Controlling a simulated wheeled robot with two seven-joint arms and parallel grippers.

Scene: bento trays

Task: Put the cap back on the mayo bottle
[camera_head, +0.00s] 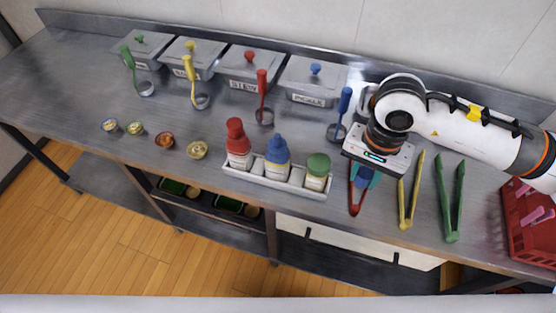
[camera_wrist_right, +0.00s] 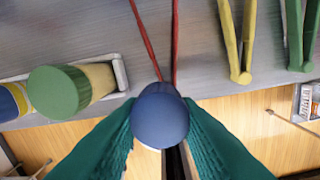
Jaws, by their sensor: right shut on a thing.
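My right gripper (camera_head: 363,180) is above the counter's front part, to the right of the bottle tray. Its teal fingers are shut on a rounded blue cap (camera_wrist_right: 160,112), seen in the right wrist view between the fingertips. A white bottle tray (camera_head: 235,174) holds three upright bottles: a red-topped one (camera_head: 238,140), a blue-topped one (camera_head: 277,152) and a green-topped one (camera_head: 318,168). The green top (camera_wrist_right: 58,92) looks flat and has no nozzle, unlike the other two. I cannot read which bottle is mayo. My left gripper is not in view.
Red tongs (camera_head: 355,200) lie under my right gripper, with yellow tongs (camera_head: 410,197) and green tongs (camera_head: 450,205) to the right. A red crate (camera_head: 527,235) stands at the far right. Ladles and lidded containers line the back.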

